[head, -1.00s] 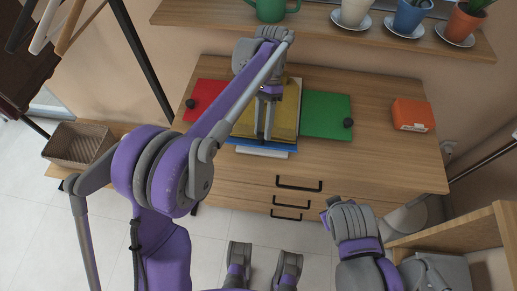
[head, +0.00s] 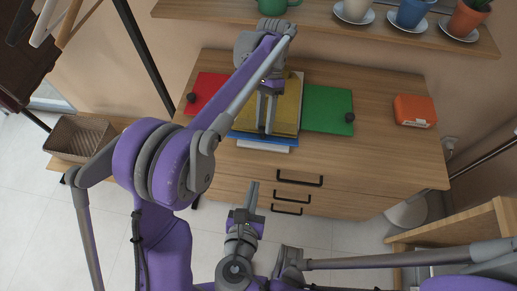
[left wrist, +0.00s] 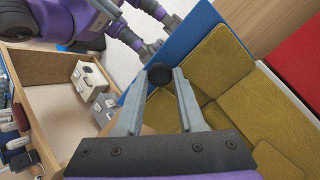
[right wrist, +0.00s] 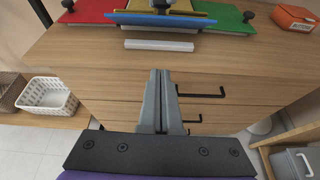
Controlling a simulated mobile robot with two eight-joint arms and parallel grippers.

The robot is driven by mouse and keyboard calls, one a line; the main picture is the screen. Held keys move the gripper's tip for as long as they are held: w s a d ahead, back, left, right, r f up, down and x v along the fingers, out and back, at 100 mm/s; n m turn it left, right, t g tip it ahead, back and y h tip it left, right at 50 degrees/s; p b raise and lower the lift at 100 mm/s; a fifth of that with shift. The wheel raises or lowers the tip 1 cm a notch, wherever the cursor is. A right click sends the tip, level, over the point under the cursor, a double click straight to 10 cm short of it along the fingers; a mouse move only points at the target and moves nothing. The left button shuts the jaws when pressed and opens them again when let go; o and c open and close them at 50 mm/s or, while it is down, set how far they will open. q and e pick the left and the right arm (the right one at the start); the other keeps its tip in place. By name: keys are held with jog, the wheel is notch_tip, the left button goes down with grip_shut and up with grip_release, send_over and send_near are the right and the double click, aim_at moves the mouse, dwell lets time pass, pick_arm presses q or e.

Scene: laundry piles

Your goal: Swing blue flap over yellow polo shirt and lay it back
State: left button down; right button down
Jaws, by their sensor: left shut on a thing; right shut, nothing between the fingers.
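The folded yellow polo shirt (head: 284,118) lies on the folding board between the red flap (head: 208,88) and the green flap (head: 328,108). The blue flap (head: 268,140) shows along the shirt's front edge and also in the left wrist view (left wrist: 186,36). My left gripper (head: 266,130) is shut on its black knob (left wrist: 160,76). The left arm hides part of the shirt and flap. In the right wrist view the blue flap (right wrist: 140,18) stands above a white strip (right wrist: 158,45). My right gripper (head: 248,188) is shut and empty in front of the drawers.
The wooden dresser top (head: 375,150) is clear on the right, apart from an orange box (head: 415,110). A shelf (head: 330,28) with potted plants runs above the back. A wicker basket (head: 80,138) is at left. Black drawer handles (head: 300,180) stick out in front.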

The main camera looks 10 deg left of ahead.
jog(key=w, duration=1.1)
jog(key=shift+w+a+n, duration=0.2)
jog(key=shift+a+n, duration=0.1)
jog(key=shift+w+r, duration=0.5)
jog(key=shift+r, duration=0.15)
pick_arm(q)
jog(key=c, duration=0.5)
grip_release()
pick_arm(e)
jog(key=shift+s, duration=0.1)
